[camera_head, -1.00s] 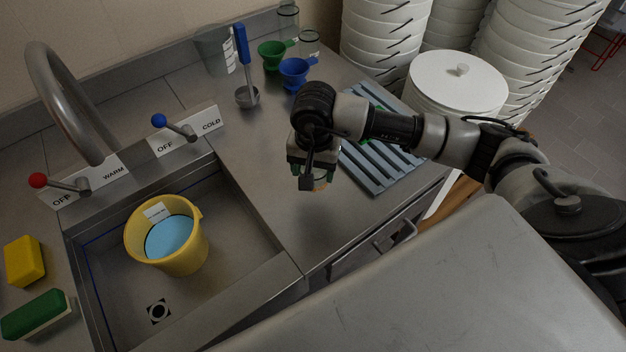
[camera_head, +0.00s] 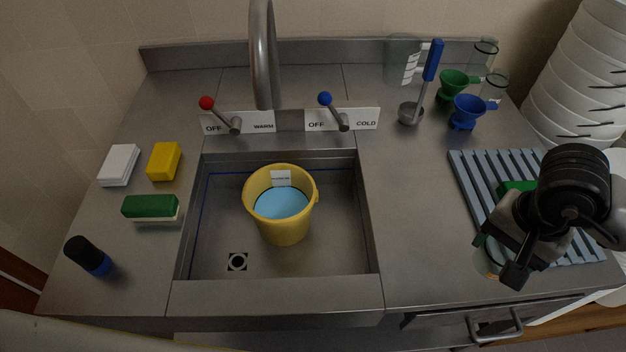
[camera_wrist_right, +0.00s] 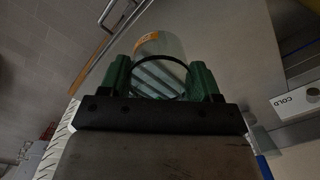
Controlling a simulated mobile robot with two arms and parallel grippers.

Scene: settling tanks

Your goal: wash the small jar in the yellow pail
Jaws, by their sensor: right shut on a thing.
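The yellow pail (camera_head: 284,224) stands upright in the sink basin and holds light blue liquid (camera_head: 281,203). A white label is on its far inner wall. My right gripper (camera_head: 490,262) is right of the sink, near the front edge of the counter and the slatted rack. In the right wrist view, its green fingers are shut on a clear glass small jar (camera_wrist_right: 161,46) with an orange mark. In the head view the jar is mostly hidden behind the gripper. My left gripper is not in view.
The tap (camera_head: 264,60) arches behind the sink between the red lever (camera_head: 207,103) and blue lever (camera_head: 325,99), both by OFF labels. Sponges (camera_head: 150,207) lie left. A blue rack (camera_head: 470,180), ladle (camera_head: 411,114) and funnels (camera_head: 467,110) are right. Counter between sink and rack is clear.

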